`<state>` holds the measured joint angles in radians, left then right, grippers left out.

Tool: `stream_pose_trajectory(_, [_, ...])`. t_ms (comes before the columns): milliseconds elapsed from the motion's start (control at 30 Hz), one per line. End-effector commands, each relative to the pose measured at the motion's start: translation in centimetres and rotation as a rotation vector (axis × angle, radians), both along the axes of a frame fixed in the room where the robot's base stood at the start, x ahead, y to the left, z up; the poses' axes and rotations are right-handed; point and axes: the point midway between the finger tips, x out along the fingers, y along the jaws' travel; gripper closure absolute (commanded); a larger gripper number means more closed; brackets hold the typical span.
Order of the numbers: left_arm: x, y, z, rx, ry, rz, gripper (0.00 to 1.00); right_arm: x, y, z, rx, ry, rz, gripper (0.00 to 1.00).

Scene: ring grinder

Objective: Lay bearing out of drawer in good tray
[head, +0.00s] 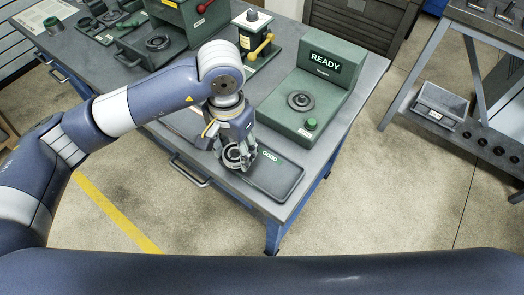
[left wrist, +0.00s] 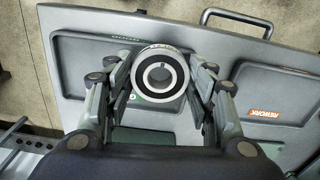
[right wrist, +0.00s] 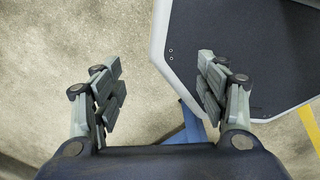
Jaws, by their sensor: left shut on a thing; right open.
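My left gripper (head: 238,158) is shut on a ring-shaped bearing (head: 233,155), and holds it at the left end of the good tray (head: 284,180). In the left wrist view the bearing (left wrist: 174,72) sits between both fingers, its round face and bore toward the camera. The dark good tray (left wrist: 80,72) lies behind it, and the bearing hides part of it. I cannot tell the gap between them. A green open drawer (head: 128,45) shows at the back left. My right gripper (right wrist: 158,92) is open and empty near the table corner.
A green READY device (head: 317,92) with a round seat and green button stands behind the good tray. A rework tray (left wrist: 290,82) lies beside the good tray in the left wrist view. A lever press (head: 256,40) stands farther back. The table edge is close.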

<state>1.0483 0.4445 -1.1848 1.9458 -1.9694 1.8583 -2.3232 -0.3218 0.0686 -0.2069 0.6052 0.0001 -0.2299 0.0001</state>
Motion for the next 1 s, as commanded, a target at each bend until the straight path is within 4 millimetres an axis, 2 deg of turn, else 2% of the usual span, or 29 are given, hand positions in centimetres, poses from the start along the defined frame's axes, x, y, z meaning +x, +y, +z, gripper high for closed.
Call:
stream_pose_trajectory(33, [-0.2, -1.6, 0.4, -0.003, 0.003, -0.003, 0.81, -0.7, -0.4, 1.1, -0.005, 0.009, 0.001, 0.33])
stream_pose_trajectory(100, [-0.2, -3.1, 0.2, -0.002, 0.004, -0.001, 0.81, -0.9, -0.9, 1.7, -0.010, 0.010, 0.002, 0.33])
stream_pose_trajectory(200, [-0.3, -4.9, -0.1, -0.001, 0.002, 0.001, 0.81, 0.6, -1.4, 2.3, -0.015, -0.012, 0.001, 0.33])
stream_pose_trajectory(333, [-0.2, -6.1, -0.4, -0.001, -0.001, 0.002, 0.81, 3.7, -1.5, 2.8, -0.013, -0.060, -0.002, 0.33])
stream_pose_trajectory(467, [-0.3, -6.2, -1.2, 0.001, 0.003, 0.006, 0.81, 5.1, -1.4, 3.5, -0.012, -0.081, -0.005, 0.33])
stream_pose_trajectory(567, [-0.4, -6.2, -2.4, 0.002, 0.005, 0.005, 0.81, 4.9, -1.4, 4.3, -0.013, -0.076, -0.005, 0.33])
stream_pose_trajectory(700, [-0.3, -6.2, -3.8, 0.000, 0.001, 0.004, 0.81, 3.6, -1.3, 4.7, -0.012, -0.056, -0.004, 0.33])
stream_pose_trajectory(867, [-0.2, -6.2, -4.1, -0.001, -0.002, 0.003, 0.81, 1.9, -0.7, 4.4, -0.006, -0.030, -0.005, 0.33])
stream_pose_trajectory(1000, [-0.2, -6.2, -4.2, 0.000, -0.002, 0.003, 0.81, 1.7, -0.3, 4.3, -0.001, -0.027, -0.003, 0.33])
